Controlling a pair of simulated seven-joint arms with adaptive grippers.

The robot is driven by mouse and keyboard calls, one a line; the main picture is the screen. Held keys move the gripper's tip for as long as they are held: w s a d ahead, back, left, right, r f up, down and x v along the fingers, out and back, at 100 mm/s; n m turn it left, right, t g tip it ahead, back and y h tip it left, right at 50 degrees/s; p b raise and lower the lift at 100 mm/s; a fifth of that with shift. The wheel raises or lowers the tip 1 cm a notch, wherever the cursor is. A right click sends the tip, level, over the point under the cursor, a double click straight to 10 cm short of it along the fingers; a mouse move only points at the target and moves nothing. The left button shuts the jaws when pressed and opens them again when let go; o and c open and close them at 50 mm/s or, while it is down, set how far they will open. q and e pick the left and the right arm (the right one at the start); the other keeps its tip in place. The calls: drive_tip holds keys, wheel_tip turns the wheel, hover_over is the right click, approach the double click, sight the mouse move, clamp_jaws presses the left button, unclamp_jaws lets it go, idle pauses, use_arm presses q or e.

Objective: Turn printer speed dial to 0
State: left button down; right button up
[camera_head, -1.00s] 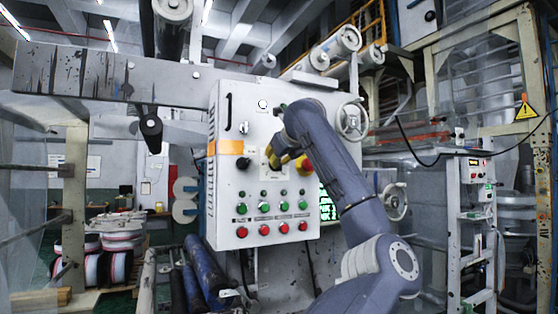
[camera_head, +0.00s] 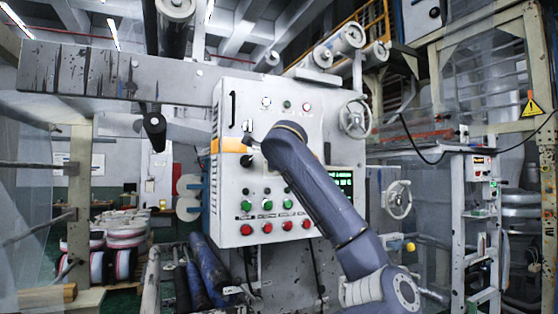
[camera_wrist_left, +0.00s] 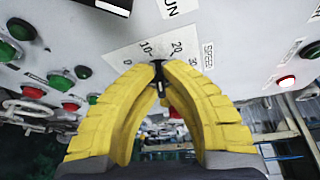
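The printer control panel (camera_head: 228,200) faces me in the head view. My arm comes in from the lower right and covers the speed dial and the gripper there. In the left wrist view the dark speed dial (camera_wrist_left: 158,69) sits below a white scale plate (camera_wrist_left: 128,56) marked 0, 10, 20 and 30. The yellow fingers of my left gripper (camera_wrist_left: 159,68) curve in from both sides, and their tips close around the dial's dark knob. The tips hide most of the knob, so I cannot tell its exact setting. My right gripper is in neither view.
Green buttons (camera_head: 267,205) and red buttons (camera_head: 267,227) fill the lower panel. A black knob (camera_head: 247,160) sits left of my arm. A handwheel (camera_head: 355,118) stands at the panel's upper right. A ladder-like frame (camera_head: 455,220) is farther right.

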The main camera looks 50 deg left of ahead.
use_arm(q)
drive_tip(key=n+y, duration=0.1)
drive_tip(key=n, duration=0.1)
drive_tip(key=n+t, duration=0.1)
drive_tip(key=n, duration=0.2)
drive_tip(key=shift+f+y, duration=0.4)
drive_tip(key=n+y, duration=0.1)
drive_tip(key=n, duration=0.1)
drive_tip(key=n+y, duration=0.1)
drive_tip(key=n, duration=0.4)
drive_tip(key=shift+w+f+y, duration=0.2)
drive_tip(key=shift+f+y, duration=0.15)
drive_tip(key=shift+y, duration=0.05)
drive_tip(key=shift+n, duration=0.3)
drive_tip(key=c, duration=1.5)
unclamp_jaws()
drive_tip(key=v, duration=1.2)
drive_tip(key=shift+d, duration=0.1)
